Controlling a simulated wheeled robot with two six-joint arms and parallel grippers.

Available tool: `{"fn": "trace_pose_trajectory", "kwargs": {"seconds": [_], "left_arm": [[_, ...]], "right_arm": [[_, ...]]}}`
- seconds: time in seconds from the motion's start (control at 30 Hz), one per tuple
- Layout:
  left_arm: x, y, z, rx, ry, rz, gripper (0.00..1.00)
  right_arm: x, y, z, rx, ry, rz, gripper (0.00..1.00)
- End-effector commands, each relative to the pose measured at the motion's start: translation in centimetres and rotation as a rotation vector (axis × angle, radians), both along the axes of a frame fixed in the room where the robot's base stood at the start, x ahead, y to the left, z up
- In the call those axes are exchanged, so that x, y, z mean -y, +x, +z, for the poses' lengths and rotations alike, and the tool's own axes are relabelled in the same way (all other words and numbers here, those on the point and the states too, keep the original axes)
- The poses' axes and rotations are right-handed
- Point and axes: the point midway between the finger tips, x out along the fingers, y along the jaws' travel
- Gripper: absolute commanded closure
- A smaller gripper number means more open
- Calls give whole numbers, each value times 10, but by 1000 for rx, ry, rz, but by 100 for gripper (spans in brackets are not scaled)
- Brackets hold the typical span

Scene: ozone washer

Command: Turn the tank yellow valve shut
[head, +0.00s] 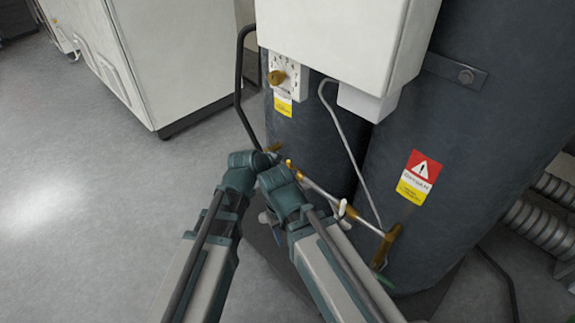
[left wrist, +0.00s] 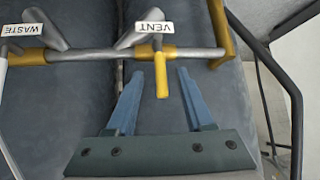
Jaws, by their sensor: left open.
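The yellow valve handle below the label VENT (left wrist: 154,27) is a short yellow lever (left wrist: 161,78) on a thin metal pipe in the left wrist view. It points toward my gripper, square to the pipe. My left gripper (left wrist: 161,86) is open, its blue fingers on either side of the lever; I see gaps on both sides. The dark tank (left wrist: 200,75) stands behind the pipe. In the head view, the pipe (head: 325,192) runs low along the tanks, and my arm links hide the gripper fingers. My right gripper's fingers do not show.
A second label, WASTE (left wrist: 22,30), and a yellow fitting (left wrist: 30,56) sit further left on the pipe. A black bent tube (left wrist: 275,75) is close on the right. A white box (head: 330,40) hangs above. Open grey floor (head: 80,190) lies to the left.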

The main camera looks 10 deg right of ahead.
Motion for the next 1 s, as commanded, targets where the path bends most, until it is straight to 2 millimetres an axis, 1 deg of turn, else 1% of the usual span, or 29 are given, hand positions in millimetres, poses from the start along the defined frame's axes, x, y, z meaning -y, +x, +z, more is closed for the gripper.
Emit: {"fn": "trace_pose_trajectory", "kwargs": {"seconds": [0.03, 0.1, 0.3, 0.4, 0.53, 1.0], "left_arm": [[-6, -8, 14, 0, -1, 2, 48], [-12, -16, 24, 0, 0, 1, 48], [-30, -37, 51, -1, 1, 1, 48], [-36, -45, 59, -2, 1, 0, 48], [-39, -48, 62, -2, 1, -1, 48], [-40, -48, 61, -2, 2, 0, 48]], "right_arm": [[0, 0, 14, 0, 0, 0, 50], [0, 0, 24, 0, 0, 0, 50], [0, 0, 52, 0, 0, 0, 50], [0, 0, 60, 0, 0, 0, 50], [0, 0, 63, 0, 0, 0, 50], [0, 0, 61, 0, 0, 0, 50]]}}
